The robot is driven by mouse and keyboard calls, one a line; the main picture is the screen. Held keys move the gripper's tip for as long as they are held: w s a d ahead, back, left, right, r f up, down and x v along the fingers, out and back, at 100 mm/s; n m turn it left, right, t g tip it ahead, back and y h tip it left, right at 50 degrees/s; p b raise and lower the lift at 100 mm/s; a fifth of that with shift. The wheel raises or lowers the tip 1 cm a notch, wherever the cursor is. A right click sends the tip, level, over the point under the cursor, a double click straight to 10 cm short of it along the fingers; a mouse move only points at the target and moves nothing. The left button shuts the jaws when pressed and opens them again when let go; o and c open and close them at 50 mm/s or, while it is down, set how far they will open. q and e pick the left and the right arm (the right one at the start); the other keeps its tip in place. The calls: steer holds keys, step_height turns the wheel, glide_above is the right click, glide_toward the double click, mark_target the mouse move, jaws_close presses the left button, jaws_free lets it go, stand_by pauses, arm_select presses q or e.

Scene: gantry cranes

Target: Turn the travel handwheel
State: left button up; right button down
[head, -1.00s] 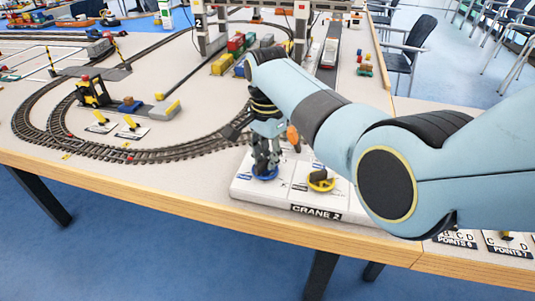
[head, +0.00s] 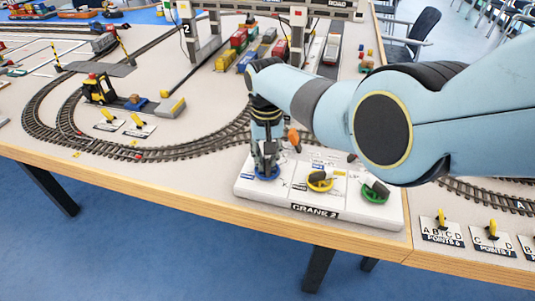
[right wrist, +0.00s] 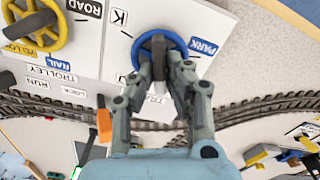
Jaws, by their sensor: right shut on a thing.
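The blue handwheel (head: 266,173) is at the left end of the white CRANE 2 panel (head: 330,216) in the head view. It also shows in the right wrist view (right wrist: 140,44), beside a PARK label. My right gripper (head: 267,158) points down at this wheel. In the right wrist view, its fingers (right wrist: 160,60) are closed on a grey part at the wheel's near side; the fingers hide some of the rim. I cannot read a travel label. A yellow handwheel (head: 320,181) and a green handwheel (head: 375,191) sit to its right. My left gripper is not in view.
An orange-tipped lever (head: 293,138) stands just behind the panel, close to my right gripper. Curved track (head: 150,154) runs behind and left of the panel. Points levers (head: 441,219) stand at the right. The table's wooden front edge (head: 150,195) is near.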

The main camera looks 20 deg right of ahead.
mark_target(266, 159)
steer(key=shift+n, duration=1.2)
steer(key=shift+a, duration=0.1)
steer(key=c, duration=1.4)
jaws_free()
steer(key=shift+o, duration=0.2)
steer(key=shift+r, duration=0.1)
step_height(266, 159, up, 12)
